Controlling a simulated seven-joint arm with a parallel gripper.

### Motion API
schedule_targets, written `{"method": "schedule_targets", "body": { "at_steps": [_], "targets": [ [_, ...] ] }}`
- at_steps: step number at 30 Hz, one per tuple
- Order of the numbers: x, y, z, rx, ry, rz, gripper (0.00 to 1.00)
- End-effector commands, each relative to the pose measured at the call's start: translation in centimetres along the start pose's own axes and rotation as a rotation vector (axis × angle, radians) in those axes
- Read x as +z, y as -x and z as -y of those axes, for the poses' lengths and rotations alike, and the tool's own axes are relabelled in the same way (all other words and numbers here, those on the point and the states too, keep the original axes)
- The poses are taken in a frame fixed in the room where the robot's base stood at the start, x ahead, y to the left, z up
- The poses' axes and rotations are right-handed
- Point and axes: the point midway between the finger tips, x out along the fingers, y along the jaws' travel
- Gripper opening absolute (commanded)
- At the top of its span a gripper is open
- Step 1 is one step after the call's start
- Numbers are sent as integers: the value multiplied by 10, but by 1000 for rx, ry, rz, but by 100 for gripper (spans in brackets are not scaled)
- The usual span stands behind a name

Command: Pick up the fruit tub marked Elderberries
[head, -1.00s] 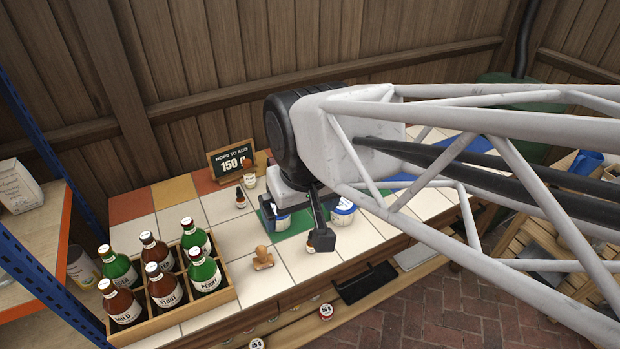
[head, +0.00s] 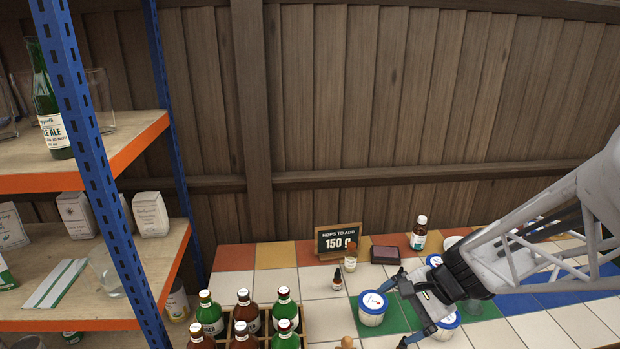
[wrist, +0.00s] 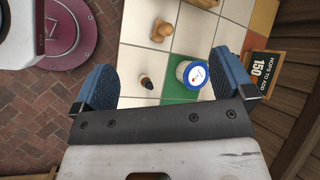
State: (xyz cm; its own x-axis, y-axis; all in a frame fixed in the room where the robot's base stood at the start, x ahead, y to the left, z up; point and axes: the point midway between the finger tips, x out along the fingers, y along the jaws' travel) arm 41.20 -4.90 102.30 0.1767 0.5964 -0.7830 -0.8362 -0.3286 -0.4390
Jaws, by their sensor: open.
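Several white tubs with blue lids stand around the green tiles in the head view: a left tub (head: 372,310), a front tub (head: 447,326) and a back tub (head: 434,260). Their labels are too small to read, so I cannot tell which is marked Elderberries. My gripper (head: 398,312) is open and empty above the green tiles, between the left and front tubs in the picture. In the wrist view, a tub (wrist: 194,75) shows beyond my open gripper (wrist: 165,65), nearer the right finger. My gripper partly hides the front tub.
Small dropper bottles (head: 337,279) stand near the sign (head: 337,240). A crate of bottles (head: 322,343) is at the front left. A wooden stamp (wrist: 162,31) shows on white tiles. A shelf rack (head: 90,150) stands at left, and a fence (head: 400,90) is behind.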

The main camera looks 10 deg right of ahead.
Motion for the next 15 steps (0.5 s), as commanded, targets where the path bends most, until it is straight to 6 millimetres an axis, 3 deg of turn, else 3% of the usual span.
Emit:
{"method": "schedule_targets", "body": {
  "at_steps": [15],
  "targets": [
    [-122,-9,-19,-401,-632,117,100]
  ]
}}
